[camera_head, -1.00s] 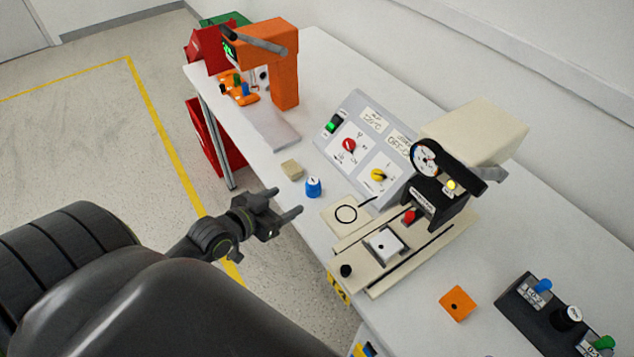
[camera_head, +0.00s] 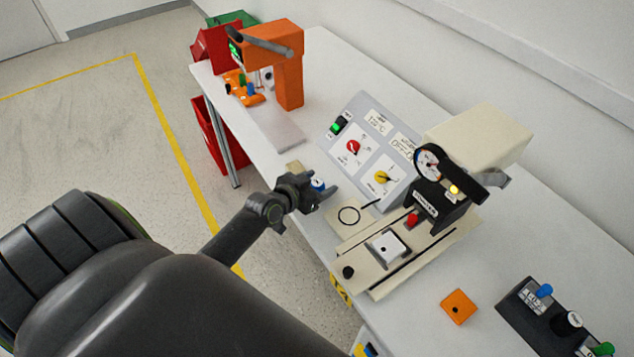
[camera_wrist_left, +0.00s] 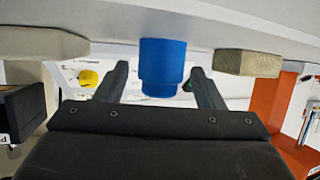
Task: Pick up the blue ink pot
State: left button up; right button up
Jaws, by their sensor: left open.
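The blue ink pot (camera_head: 318,184) stands on the white table near its front edge, mostly hidden behind my gripper in the head view. In the left wrist view the blue pot (camera_wrist_left: 162,66) shows between the two fingers, with a gap visible on each side. My left gripper (camera_head: 325,193) is open at the pot, its fingers on either side of it; it also shows in the left wrist view (camera_wrist_left: 160,82). My right gripper is not in view.
A small wooden block (camera_head: 294,167) stands close beside the pot; it also shows in the wrist view (camera_wrist_left: 248,63). A sloped control panel (camera_head: 368,150) stands behind.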

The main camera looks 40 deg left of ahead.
pick_arm(q)
jog(key=shift+w+d+f, duration=0.1)
jog(key=shift+w+f, duration=0.1)
jog(key=shift+w, duration=0.3)
jog(key=c, duration=1.1)
